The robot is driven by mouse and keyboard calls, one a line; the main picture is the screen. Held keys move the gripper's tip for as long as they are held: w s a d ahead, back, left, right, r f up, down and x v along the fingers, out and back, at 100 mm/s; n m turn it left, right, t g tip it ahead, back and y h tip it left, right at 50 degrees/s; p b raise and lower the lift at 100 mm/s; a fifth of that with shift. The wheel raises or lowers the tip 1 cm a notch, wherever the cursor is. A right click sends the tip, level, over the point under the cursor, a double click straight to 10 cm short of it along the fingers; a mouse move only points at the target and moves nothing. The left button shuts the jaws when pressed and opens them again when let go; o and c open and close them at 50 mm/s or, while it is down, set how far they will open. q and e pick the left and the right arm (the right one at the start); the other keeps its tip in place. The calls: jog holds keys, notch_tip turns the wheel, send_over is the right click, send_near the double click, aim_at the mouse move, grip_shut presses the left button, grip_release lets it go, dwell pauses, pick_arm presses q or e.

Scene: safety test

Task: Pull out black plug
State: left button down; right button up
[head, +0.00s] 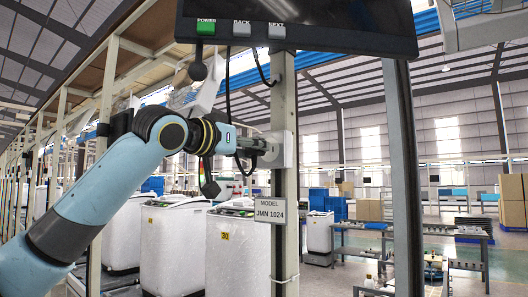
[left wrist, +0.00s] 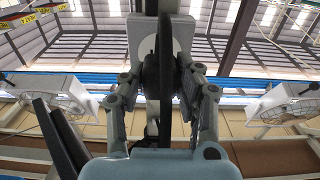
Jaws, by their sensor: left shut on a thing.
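The black plug (left wrist: 166,68) sits between my left gripper's two fingers (left wrist: 163,90) in the left wrist view, in front of a pale socket box (left wrist: 132,42). In the head view my left gripper (head: 258,149) reaches in from the left, shut on the plug right at the socket box (head: 288,148) on the post. The fingers hide most of the plug there, so I cannot tell whether it is fully seated. A dark cable hangs below the gripper. My right gripper is not in view.
A grey post (head: 285,100) carries the socket box and a sign (head: 270,210) reading "MODEL JMN 1024". A dark screen (head: 300,22) with POWER, BACK and NEXT buttons hangs above. White appliances (head: 235,250) stand below and behind my arm. Workbenches (head: 455,240) stand further right.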

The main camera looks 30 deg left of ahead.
pick_arm(q)
jog(key=shift+s+a+b, duration=0.1)
jog(key=shift+s+b, duration=0.85)
jog(key=shift+s, duration=0.45)
